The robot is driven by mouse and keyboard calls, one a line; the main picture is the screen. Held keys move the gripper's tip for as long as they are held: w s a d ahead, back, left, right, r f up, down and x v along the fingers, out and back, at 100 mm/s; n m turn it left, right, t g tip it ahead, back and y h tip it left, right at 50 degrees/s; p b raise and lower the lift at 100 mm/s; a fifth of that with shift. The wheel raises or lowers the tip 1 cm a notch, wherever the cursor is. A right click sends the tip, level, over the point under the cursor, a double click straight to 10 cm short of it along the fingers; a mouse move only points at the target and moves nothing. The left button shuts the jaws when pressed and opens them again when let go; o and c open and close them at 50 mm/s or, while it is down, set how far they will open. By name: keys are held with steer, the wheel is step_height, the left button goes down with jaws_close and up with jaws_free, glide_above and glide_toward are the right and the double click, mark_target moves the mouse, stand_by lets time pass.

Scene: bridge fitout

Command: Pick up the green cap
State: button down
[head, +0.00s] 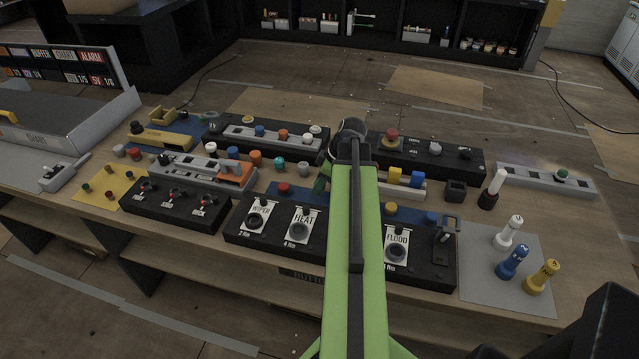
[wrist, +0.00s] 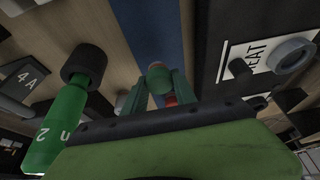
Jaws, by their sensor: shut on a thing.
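The cap sits between the fingertips, over a blue strip (wrist: 153,28). A red piece (wrist: 171,100) shows just behind it between the fingers. In the head view my arm hides the fingertips and the held cap. Other small caps stand on the bench there, among them a teal one (head: 279,162) and a dark green one (head: 561,174) on a grey strip.
A green handle with a black end (wrist: 62,118) lies close left of my gripper. The black HEAT panel (wrist: 262,62) is close on the right. Switch boxes (head: 172,207) crowd the bench. White, blue (head: 512,262) and yellow torches stand on a grey mat at right.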

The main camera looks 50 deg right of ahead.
steer(key=s+d+r+p, duration=0.3)
steer(key=s+r+p, duration=0.3)
steer(key=s, duration=0.5)
steer(key=shift+s+r, duration=0.15)
steer(key=shift+r, duration=0.6)
steer(key=shift+s, duration=0.1)
